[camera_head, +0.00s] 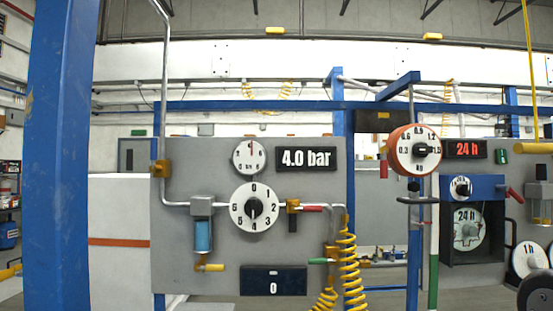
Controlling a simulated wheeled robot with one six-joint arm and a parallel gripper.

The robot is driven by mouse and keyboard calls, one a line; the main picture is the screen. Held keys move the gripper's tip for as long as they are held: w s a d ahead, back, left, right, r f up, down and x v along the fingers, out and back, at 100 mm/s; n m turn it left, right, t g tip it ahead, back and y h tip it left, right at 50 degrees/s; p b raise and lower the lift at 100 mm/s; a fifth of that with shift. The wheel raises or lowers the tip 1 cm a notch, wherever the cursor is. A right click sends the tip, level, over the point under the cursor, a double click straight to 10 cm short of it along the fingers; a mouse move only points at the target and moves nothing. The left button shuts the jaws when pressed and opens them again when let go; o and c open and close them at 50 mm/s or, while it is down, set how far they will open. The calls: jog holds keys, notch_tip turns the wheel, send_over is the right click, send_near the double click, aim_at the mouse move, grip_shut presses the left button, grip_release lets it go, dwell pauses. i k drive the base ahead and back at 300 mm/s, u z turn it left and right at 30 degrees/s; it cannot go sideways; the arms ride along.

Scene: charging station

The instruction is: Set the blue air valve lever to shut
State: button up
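A grey air panel (225,160) stands ahead, left of centre. I make out no blue lever on it. A brass valve (293,207) on the pipe right of the large dial carries a red lever (312,208) lying level, in line with the pipe. A green lever (318,261) points left from the lower brass valve (331,253). A yellow lever (212,267) sits under the blue-bowled filter (202,236). Another brass valve (160,169) is on the upright pipe at the panel's left edge; its lever is not clear. My gripper is not in view.
The large dial (254,207), a small gauge (249,157) and a "4.0 bar" display (306,159) are on the panel. Yellow coiled hoses (349,265) hang at its right. A blue post (58,150) stands close at left. An orange-rimmed gauge (414,150) is at right.

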aim_at(154, 149)
jog(key=k, duration=0.5)
jog(key=u, duration=1.15)
jog(key=i, duration=1.15)
jog(key=z, duration=1.35)
jog(key=i, duration=0.5)
